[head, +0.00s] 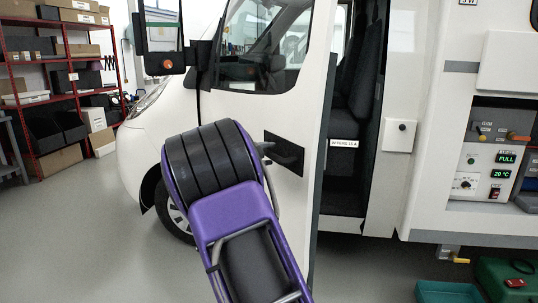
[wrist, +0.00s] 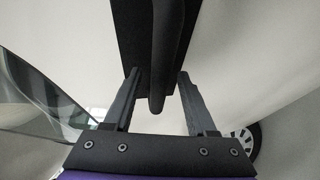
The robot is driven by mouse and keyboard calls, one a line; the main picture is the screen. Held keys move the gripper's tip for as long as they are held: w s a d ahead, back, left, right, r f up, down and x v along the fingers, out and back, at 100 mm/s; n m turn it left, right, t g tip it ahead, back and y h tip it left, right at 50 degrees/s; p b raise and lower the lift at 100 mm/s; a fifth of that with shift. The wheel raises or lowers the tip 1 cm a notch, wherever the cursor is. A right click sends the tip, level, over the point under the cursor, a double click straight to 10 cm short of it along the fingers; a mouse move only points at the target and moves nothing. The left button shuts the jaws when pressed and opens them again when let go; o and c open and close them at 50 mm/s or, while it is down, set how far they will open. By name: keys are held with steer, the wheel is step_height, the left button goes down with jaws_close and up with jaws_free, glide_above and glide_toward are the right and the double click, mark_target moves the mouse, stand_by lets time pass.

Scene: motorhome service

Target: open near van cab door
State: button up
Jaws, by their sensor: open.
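The near van cab door (head: 262,110) is white and stands ajar, its rear edge swung out from the body. Through the gap I see dark seats (head: 362,85) and the cab floor. The black door handle (head: 288,153) sits in a dark recess plate near that rear edge. My gripper (head: 266,148) is at the handle's left end, mostly hidden behind my purple arm. In the wrist view, my gripper (wrist: 159,76) is open, with the black handle bar (wrist: 159,60) between its two fingers. I cannot tell whether either finger touches it.
The side mirror (head: 160,38) juts out at the door's front. A service panel (head: 488,155) is on the body at right. A green tray (head: 450,292) and a green case (head: 515,280) lie on the floor at lower right. Red shelving (head: 60,90) stands far left. Floor left of my arm is clear.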

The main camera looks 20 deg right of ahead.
steer(key=shift+w+d+f, duration=0.1)
steer(key=shift+w+d, duration=0.15)
steer(key=shift+d, duration=0.2)
jaws_close()
steer(key=shift+a, duration=0.1)
stand_by(1.1)
